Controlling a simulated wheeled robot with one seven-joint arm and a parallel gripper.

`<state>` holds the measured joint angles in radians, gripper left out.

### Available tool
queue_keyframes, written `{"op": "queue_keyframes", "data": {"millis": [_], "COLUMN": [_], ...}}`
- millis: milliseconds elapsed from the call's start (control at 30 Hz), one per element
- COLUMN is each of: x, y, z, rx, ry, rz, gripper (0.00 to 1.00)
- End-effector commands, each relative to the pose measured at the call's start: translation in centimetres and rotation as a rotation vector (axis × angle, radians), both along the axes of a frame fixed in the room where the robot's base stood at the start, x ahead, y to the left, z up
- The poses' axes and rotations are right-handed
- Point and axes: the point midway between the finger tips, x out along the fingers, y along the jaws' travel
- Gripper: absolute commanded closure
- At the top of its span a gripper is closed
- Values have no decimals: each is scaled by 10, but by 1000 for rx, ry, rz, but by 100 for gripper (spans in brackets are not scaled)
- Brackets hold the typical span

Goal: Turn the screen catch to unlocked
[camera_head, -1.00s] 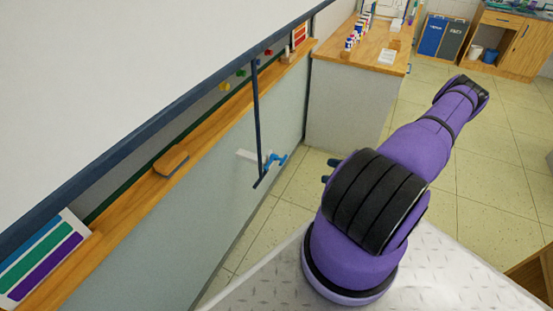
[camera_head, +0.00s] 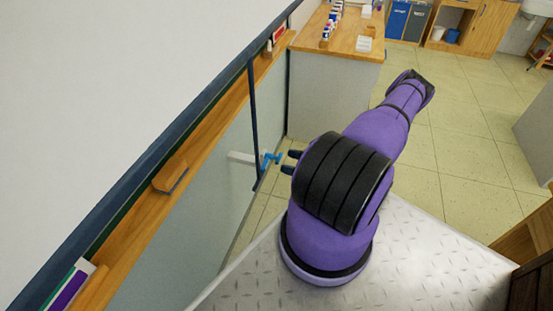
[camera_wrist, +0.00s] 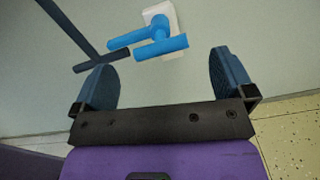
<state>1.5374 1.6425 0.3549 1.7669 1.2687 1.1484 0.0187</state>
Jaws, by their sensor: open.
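The screen catch is a blue handle (camera_head: 270,159) on a white mount (camera_head: 242,157) on the grey-green wall panel below the screen. In the wrist view the blue handle (camera_wrist: 160,47) shows as two blue bars, nearly level and slightly tilted, in front of its white plate (camera_wrist: 160,14). My gripper (camera_wrist: 165,82) is open and empty, with one dark finger on each side. The handle lies ahead of the gap between the fingers, and I see no contact. In the head view my gripper's fingertips (camera_head: 291,162) are just right of the handle.
A wooden ledge (camera_head: 215,125) carries an eraser (camera_head: 170,174). A wooden counter (camera_head: 350,38) with bottles stands beyond. Tiled floor is open at right.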

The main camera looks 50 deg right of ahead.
Motion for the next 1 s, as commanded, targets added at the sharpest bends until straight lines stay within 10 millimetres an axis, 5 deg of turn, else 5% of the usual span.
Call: {"op": "queue_keyframes", "data": {"millis": [300,733,1000], "x": [41,49,48], "y": [17,20,20], "z": [0,0,0], "rx": [1,0,0], "ry": [0,0,0], "rz": [2,0,0], "gripper": [0,0,62]}}
